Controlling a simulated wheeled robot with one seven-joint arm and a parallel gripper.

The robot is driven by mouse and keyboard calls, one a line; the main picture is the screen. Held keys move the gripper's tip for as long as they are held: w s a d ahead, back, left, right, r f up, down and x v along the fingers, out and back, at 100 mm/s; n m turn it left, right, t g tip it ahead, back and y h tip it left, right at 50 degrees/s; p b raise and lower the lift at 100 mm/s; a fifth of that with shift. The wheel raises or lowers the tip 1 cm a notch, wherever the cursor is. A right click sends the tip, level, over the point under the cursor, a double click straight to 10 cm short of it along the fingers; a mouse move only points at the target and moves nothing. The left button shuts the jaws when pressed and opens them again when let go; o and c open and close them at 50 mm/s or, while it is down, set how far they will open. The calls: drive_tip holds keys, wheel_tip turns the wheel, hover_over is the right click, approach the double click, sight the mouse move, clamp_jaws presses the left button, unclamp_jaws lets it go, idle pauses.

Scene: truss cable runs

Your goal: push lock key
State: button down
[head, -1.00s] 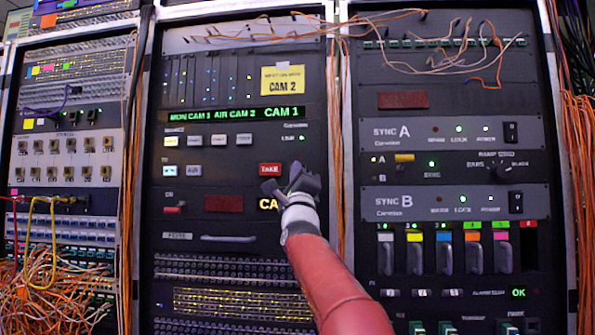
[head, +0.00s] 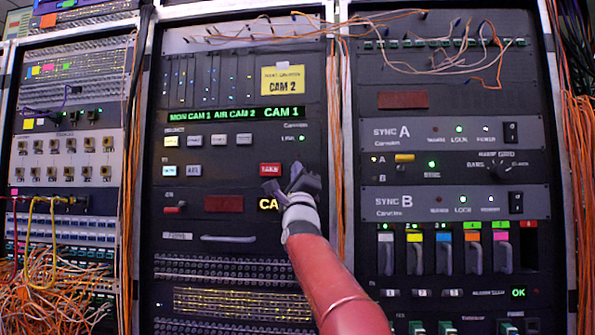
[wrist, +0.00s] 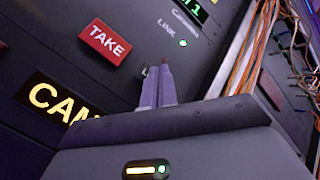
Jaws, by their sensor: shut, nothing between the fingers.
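My gripper (head: 297,175) is at the front of the middle rack, just right of the red TAKE button (head: 270,169). In the wrist view its two fingers (wrist: 160,72) are shut together and empty, pointing at the dark panel right of TAKE (wrist: 105,41) and below the green LINK light (wrist: 183,43). A small pale label (wrist: 146,71), mostly covered by the fingers, shows beside their tips, with a small reddish spot at the tips. I see no whole lock key; it may be behind the fingers. I cannot tell whether the fingertips touch the panel.
A lit CAM display (wrist: 60,100) lies below TAKE, partly behind my gripper in the head view. Orange cables (wrist: 252,45) hang along the rack edge to the right. The SYNC A and SYNC B panels (head: 400,205) are on the right rack.

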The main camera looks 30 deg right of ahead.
drive_tip(key=shift+w+d, duration=0.1)
drive_tip(key=shift+w, duration=0.15)
idle(0.3)
drive_tip(key=shift+s+a+b, duration=0.4)
drive_tip(key=shift+s+b, duration=0.25)
drive_tip(key=shift+b, duration=0.05)
drive_tip(key=s+a+b, duration=0.3)
drive_tip(key=s+b, duration=0.1)
drive_tip(key=s, duration=0.1)
drive_tip(key=shift+a, duration=0.2)
idle(0.5)
